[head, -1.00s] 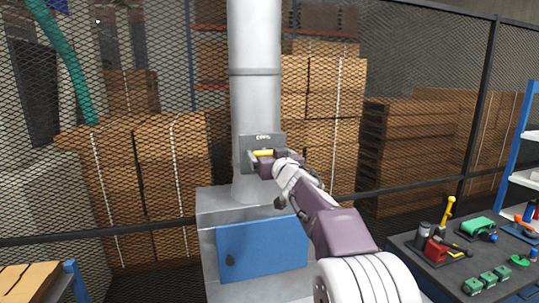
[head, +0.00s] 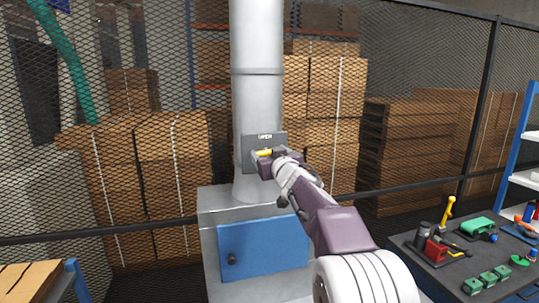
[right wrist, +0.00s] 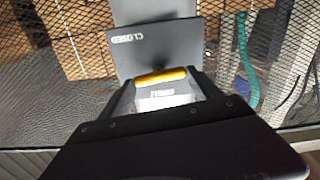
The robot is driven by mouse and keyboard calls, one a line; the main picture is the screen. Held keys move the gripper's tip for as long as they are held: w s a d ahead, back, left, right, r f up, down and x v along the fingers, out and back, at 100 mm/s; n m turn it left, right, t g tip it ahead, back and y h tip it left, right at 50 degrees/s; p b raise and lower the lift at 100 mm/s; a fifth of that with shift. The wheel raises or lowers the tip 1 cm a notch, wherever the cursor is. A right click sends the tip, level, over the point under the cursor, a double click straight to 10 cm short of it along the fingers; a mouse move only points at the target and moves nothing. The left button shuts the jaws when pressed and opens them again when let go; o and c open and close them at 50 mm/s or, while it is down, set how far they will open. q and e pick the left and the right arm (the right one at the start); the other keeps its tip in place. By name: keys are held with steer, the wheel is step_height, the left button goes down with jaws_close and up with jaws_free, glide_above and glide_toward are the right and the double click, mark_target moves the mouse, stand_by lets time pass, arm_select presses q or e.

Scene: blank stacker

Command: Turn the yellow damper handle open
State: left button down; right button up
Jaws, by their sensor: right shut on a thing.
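The yellow damper handle (head: 264,153) is on a grey plate (head: 277,138) on the front of the grey duct (head: 256,100). It lies close to level, slightly tilted. My right gripper (head: 265,159) is shut on it and hides part of it. In the right wrist view the handle (right wrist: 160,76) lies across between the fingers of my right gripper (right wrist: 163,86). That view is upside down and shows the word CLOSED on the plate (right wrist: 152,45). A label past the handle, between the fingers, is hard to read. My left gripper is out of view.
Below the duct stands a grey cabinet with a blue door (head: 263,248). A mesh fence (head: 420,110) runs behind it, with boxes beyond. A dark bench (head: 437,283) with tools is at the right; a corner of another surface (head: 30,281) shows at the lower left.

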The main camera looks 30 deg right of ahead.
steer(key=n, duration=0.4)
steer(key=shift+f, duration=0.2)
steer(key=n, duration=0.4)
steer(key=shift+a, duration=0.1)
steer(key=n+b, duration=0.1)
steer(key=n, duration=0.7)
steer(key=shift+f, duration=0.2)
steer(key=shift+n, duration=0.4)
steer(key=o, duration=1.4)
steer(key=shift+r, duration=0.1)
